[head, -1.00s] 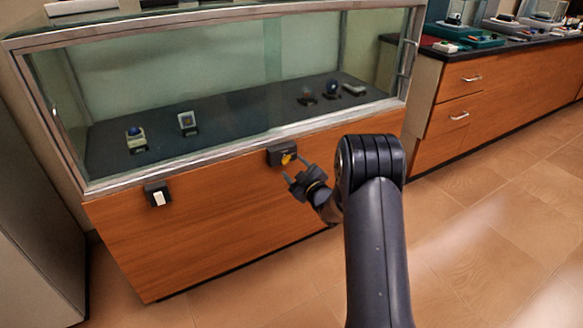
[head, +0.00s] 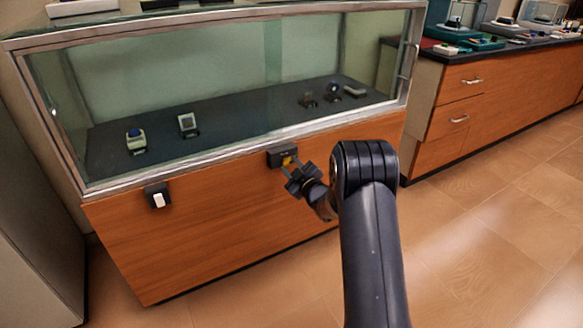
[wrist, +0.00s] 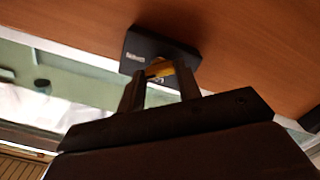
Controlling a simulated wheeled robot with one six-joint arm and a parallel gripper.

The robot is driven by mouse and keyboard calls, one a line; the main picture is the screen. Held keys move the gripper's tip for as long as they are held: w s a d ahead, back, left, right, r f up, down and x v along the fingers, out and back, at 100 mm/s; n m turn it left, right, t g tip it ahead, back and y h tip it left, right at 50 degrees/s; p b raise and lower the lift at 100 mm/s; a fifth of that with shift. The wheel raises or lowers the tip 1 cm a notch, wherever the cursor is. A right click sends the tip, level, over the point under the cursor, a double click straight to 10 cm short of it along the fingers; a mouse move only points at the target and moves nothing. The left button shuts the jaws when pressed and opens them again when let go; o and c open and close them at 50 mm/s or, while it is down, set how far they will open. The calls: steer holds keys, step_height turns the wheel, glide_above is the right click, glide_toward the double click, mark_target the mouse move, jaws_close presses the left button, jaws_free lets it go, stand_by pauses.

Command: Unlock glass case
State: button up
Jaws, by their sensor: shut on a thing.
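The glass case (head: 230,62) stands on a wooden cabinet, with its metal frame and glass front facing me. A dark lock box (head: 277,154) sits on the wood just under the frame; it also shows in the wrist view (wrist: 150,47). A yellow key (head: 288,161) is at the front of the lock box. In the wrist view the key (wrist: 160,69) lies between my fingers. My gripper (head: 293,166) is shut on the key, right in front of the lock box. How deep the key sits in the lock is hidden by the fingers.
A dark box with a white switch (head: 158,196) is on the cabinet front at the left. Several small exhibits stand inside the case. A wooden counter with drawers (head: 458,120) stands at the right. The tiled floor (head: 480,240) at right is clear.

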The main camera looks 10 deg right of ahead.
steer(key=shift+c, duration=1.1)
steer(key=shift+m, duration=3.6)
steer(key=o, duration=1)
